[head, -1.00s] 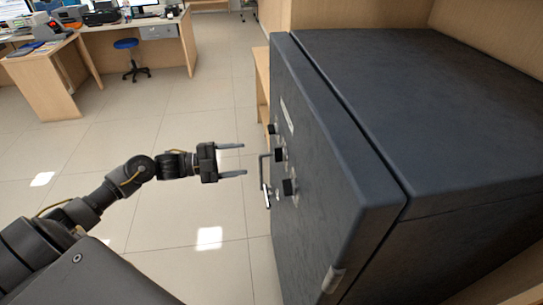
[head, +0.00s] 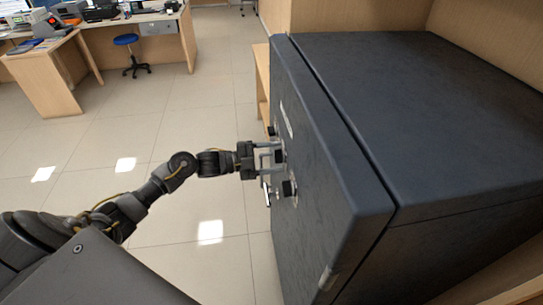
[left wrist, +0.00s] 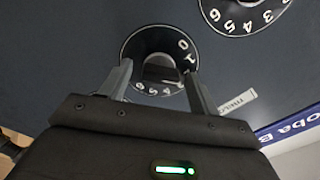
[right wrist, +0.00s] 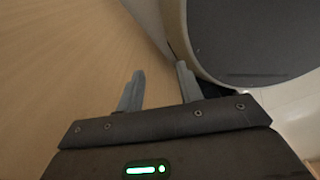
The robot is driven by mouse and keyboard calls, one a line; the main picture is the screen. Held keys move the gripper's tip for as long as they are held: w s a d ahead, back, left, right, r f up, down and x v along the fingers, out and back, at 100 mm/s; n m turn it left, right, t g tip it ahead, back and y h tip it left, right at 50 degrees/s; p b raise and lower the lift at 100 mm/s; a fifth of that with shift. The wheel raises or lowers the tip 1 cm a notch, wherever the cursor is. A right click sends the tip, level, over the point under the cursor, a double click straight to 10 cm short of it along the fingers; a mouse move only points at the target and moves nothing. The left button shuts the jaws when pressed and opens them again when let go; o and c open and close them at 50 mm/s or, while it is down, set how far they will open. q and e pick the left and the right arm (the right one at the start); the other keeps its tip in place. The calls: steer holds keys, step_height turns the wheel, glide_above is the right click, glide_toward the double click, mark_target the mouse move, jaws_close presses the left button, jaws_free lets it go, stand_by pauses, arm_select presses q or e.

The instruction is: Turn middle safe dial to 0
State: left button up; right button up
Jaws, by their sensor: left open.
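The dark safe (head: 330,140) stands at the right in the head view, with a column of dark dials on its door. The middle dial (head: 280,156) lies between the fingers of my left gripper (head: 280,158). In the left wrist view, this round black dial (left wrist: 143,45) with white numbers has a finger of my open left gripper (left wrist: 158,75) on each side of its knob. The 0 and 1 show at its upper right; some numbers are hidden. I cannot tell whether the fingers touch the knob. My right gripper (right wrist: 158,82) is open and empty in the right wrist view.
Another dial (left wrist: 240,12) shows at the top right of the left wrist view. The lower dial (head: 289,188) and a metal handle (head: 266,194) are close to my left gripper. Tiled floor (head: 190,110) is clear to the left of the safe.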

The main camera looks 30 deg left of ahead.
arm_select(q)
steer(key=shift+a, duration=0.1)
steer(key=c, duration=1)
steer(key=shift+n, duration=0.3)
steer(key=n+p, duration=0.2)
steer(key=n, duration=0.1)
steer(key=n+p, duration=0.1)
steer(key=n, duration=0.3)
steer(key=n+p, duration=0.2)
steer(key=n, duration=0.2)
steer(key=shift+f+p, duration=0.25)
steer(key=shift+p, duration=0.05)
steer(key=shift+s, duration=0.1)
